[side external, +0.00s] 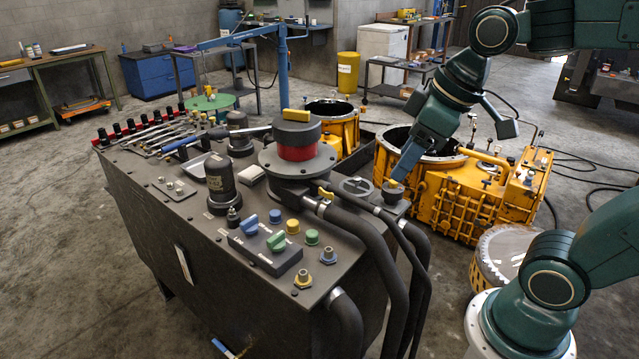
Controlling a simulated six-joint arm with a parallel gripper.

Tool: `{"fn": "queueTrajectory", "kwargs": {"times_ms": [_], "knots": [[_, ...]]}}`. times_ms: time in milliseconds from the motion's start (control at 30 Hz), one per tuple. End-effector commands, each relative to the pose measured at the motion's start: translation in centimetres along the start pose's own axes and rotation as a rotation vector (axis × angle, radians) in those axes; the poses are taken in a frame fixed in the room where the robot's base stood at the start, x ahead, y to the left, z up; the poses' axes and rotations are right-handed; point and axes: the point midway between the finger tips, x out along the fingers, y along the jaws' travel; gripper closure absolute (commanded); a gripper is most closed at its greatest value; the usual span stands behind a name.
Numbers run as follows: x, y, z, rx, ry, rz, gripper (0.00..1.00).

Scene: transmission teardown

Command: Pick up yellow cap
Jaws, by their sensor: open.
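A small round yellow cap (293,226) sits upright on top of the dark grey tank, beside a similar green cap (312,237) and a blue knob (275,216). A small yellow piece also shows on a dark round fitting (393,194) near the tank's right corner; I cannot tell whether it is a cap. My gripper (455,148) hangs above the orange housing, right of the tank. Its jaws are wide apart with nothing visible between them. One finger is close above the dark fitting in the picture; contact cannot be told. The gripper is well apart from the round yellow cap.
A red-banded cylinder (297,150) stands tall on the tank (185,240). Thick black hoses (362,240) curve over its front right edge. A black filter (221,183) and a knob block (264,246) stand nearby. The orange housing (470,195) is right of the tank.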

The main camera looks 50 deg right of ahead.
Motion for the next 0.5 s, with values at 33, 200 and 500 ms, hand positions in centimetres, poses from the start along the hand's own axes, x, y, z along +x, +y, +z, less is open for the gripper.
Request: {"fn": "queueTrajectory", "kwargs": {"times_ms": [33, 200, 500], "knots": [[0.5, 0.3, -1.0, -0.032, -0.013, -0.012, 0.46], [1.9, 1.3, -3.9, -0.156, -0.04, -0.056, 0.46], [5.4, 3.5, -8.4, -0.368, -0.068, -0.145, 0.46]]}}
